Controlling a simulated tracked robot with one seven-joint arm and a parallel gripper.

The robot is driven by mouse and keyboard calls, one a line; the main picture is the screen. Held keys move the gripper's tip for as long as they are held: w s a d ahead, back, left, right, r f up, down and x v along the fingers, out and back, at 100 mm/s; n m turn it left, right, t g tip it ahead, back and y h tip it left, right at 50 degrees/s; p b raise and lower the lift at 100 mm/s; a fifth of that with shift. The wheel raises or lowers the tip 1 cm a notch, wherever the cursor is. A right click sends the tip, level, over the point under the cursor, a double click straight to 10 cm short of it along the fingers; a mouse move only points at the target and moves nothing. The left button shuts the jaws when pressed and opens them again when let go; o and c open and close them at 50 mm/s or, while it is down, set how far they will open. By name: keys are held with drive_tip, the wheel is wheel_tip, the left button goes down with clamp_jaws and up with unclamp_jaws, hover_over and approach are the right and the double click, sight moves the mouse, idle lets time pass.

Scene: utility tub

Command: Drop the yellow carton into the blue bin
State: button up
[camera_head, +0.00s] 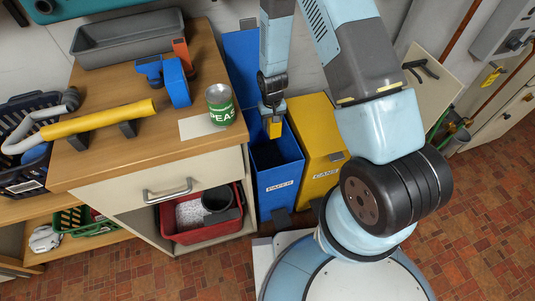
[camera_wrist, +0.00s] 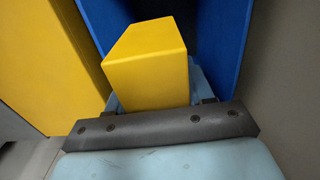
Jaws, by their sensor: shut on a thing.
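The yellow carton (camera_head: 274,128) is a small yellow block held in my gripper (camera_head: 271,114), pointing down over the opening of the blue bin (camera_head: 281,188). The bin is tall, labelled "PAPER", with its lid up at the back. In the wrist view the carton (camera_wrist: 150,62) stands out from my shut gripper (camera_wrist: 155,100), and the bin's blue wall (camera_wrist: 215,45) shows behind and to its right. The fingertips are mostly hidden by the carton. The carton is at about rim height; I cannot tell whether its lower end is below the rim.
A yellow bin (camera_head: 318,190) labelled "CANS" stands right beside the blue bin. At left, a wooden-topped cabinet (camera_head: 100,165) bears a green can (camera_head: 220,106), a blue tool (camera_head: 176,82), a yellow-handled tool (camera_head: 98,120) and a grey tray (camera_head: 128,38). A red tub (camera_head: 205,237) sits below the drawer.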

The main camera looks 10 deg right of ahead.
drive_tip(key=o, duration=1.1)
wheel_tip(320, 180, up, 14)
drive_tip(key=shift+f, duration=0.2)
idle(0.8)
